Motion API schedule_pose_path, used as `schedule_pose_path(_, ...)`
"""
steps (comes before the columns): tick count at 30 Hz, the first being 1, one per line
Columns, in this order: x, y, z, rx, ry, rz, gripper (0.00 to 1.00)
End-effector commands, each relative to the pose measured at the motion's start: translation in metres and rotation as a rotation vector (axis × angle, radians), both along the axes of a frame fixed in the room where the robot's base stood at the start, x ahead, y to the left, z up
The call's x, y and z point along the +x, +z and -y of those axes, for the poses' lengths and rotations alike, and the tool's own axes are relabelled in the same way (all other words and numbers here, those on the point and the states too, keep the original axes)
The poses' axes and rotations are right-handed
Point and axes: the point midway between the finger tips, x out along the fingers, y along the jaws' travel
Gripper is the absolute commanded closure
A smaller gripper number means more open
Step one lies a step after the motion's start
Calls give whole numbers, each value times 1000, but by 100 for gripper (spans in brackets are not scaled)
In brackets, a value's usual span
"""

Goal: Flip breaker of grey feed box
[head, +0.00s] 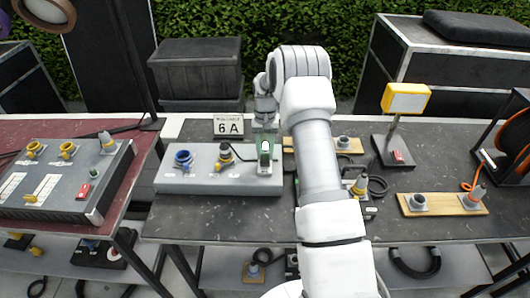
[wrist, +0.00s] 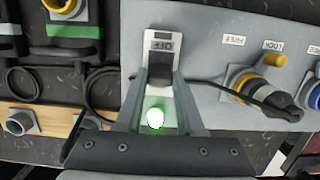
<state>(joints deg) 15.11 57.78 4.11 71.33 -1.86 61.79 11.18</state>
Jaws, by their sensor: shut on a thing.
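The grey feed box (head: 215,184) lies on the dark table in the middle of the head view. Its top also fills the upper right of the wrist view (wrist: 215,60). The breaker (wrist: 160,42) is a pale plate with an OFF label that reads upside down in the wrist view. My gripper (head: 265,152) is over the right end of the box, and in the wrist view my gripper (wrist: 160,78) has its fingers around the breaker's dark lever. A lit green lamp (wrist: 155,118) shows between the fingers.
A blue socket (head: 183,158) and a yellow-ringed plug (head: 226,153) with a dark cable stand on the box, left of my gripper. A 6 A sign (head: 228,125) stands behind. Wooden boards with connectors (head: 442,204) lie to the right. Another control box (head: 65,180) is at left.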

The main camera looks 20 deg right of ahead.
Motion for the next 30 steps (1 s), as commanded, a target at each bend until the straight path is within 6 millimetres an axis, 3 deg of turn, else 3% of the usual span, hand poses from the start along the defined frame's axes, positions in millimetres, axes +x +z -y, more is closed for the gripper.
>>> schedule_pose_path(12, 8, -4, 3, 62, 0, -144, 100)
schedule_pose_path(26, 8, -3, 3, 71, 0, -164, 100)
schedule_pose_path(27, 8, -3, 3, 71, 0, -164, 56)
schedule_pose_path(30, 8, -3, 3, 71, 0, -164, 38)
